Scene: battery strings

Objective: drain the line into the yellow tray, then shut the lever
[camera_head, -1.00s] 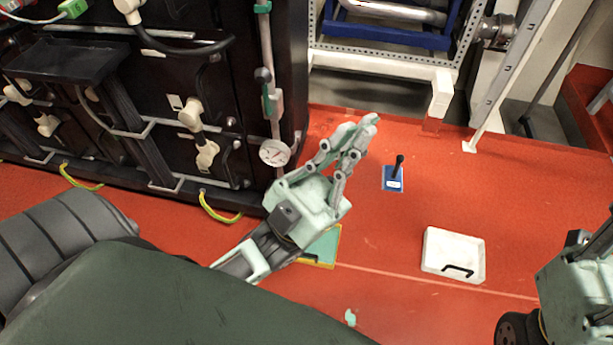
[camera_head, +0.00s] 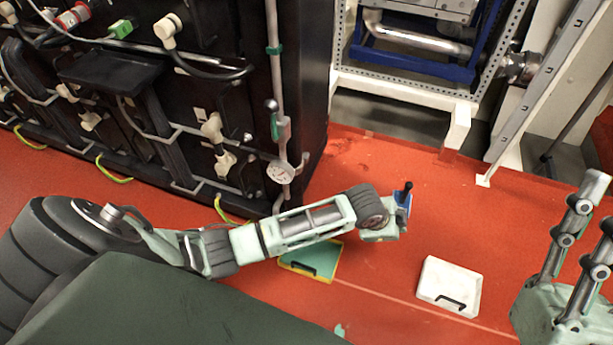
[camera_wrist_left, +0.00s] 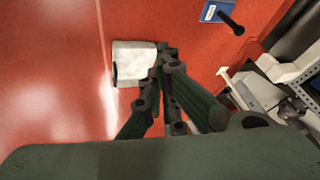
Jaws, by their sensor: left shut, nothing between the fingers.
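The yellow tray (camera_head: 297,268), yellow-rimmed with a green inside, lies on the red floor, partly hidden behind my left forearm. A grey vertical pipe (camera_head: 273,60) runs down the black cabinet's corner, with a green-handled fitting (camera_head: 275,127) and a round gauge (camera_head: 280,172). I cannot tell whether that fitting is the task's lever, or its position. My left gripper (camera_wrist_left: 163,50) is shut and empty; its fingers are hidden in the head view. It is apart from the pipe, right of the yellow tray. My right gripper (camera_head: 598,203) is open and empty at the right edge.
A blue block (camera_head: 404,198) with a black stick stands just beyond my left wrist; the wrist view shows it at top. A white tray (camera_head: 432,272) with a black handle lies on the floor. A white frame (camera_head: 458,130) stands behind. Open floor lies between.

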